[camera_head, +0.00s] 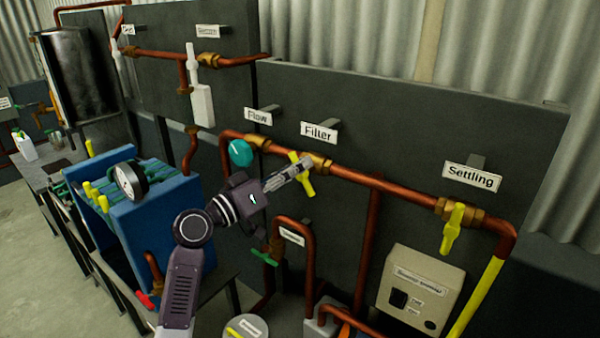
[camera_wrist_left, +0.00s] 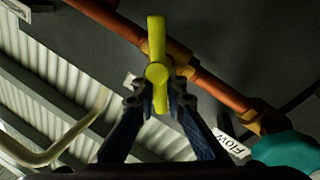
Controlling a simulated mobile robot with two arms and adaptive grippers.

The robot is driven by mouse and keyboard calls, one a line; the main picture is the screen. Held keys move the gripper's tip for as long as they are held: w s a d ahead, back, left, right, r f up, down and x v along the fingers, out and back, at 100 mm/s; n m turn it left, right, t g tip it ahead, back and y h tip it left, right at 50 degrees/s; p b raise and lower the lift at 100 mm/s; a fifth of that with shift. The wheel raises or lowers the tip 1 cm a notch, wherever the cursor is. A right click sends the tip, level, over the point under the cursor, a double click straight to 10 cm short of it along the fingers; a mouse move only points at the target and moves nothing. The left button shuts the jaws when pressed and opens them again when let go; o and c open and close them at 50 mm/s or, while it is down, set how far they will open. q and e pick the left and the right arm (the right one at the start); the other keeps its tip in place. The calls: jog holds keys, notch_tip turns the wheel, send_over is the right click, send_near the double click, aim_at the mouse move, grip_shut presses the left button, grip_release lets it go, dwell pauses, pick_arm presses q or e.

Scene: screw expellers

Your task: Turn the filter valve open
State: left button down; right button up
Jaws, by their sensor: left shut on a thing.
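The filter valve has a yellow handle (camera_head: 303,173) on a copper pipe, below the "Filter" label (camera_head: 319,132). The handle lies across the pipe, tilted a little from upright. My left gripper (camera_head: 304,166) reaches it from the left. In the left wrist view the yellow handle (camera_wrist_left: 157,70) sits between the two fingertips (camera_wrist_left: 160,98), which are shut on its near half around the hub. The fingers hide part of the handle in the head view. My right gripper is in neither view.
A teal round knob (camera_head: 241,153) under the "Flow" label (camera_head: 258,116) is close to my left gripper. A blue filter press (camera_head: 165,215) stands at the left. Copper pipes (camera_head: 375,182) run along the dark panel.

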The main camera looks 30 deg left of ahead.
pick_arm(q)
jog(key=n, duration=0.2)
jog(key=n+t, duration=0.1)
jog(key=shift+a+f+y, duration=0.15)
jog(key=shift+f+y, duration=0.1)
jog(key=shift+y, duration=0.15)
jog(key=n, duration=0.2)
jog(key=n+y, duration=0.1)
jog(key=n, duration=0.1)
jog(key=shift+a+f+n+t, duration=0.15)
jog(key=shift+f+n+t, duration=0.05)
jog(key=shift+n+t, duration=0.2)
jog(key=n+p, duration=0.1)
jog(key=n, duration=0.1)
jog(key=n+y, duration=0.1)
jog(key=n, duration=0.1)
jog(key=n+y+p, duration=0.1)
jog(key=n, duration=0.1)
jog(key=shift+w+a+f+t+p, duration=0.1)
jog(key=shift+f+t+p, duration=0.25)
jog(key=shift+f+t, duration=0.05)
jog(key=shift+f+n, duration=0.1)
jog(key=shift+n, duration=0.2)
jog(key=c, duration=2)
grip_release()
jog(key=shift+o, duration=0.2)
jog(key=v, duration=1.2)
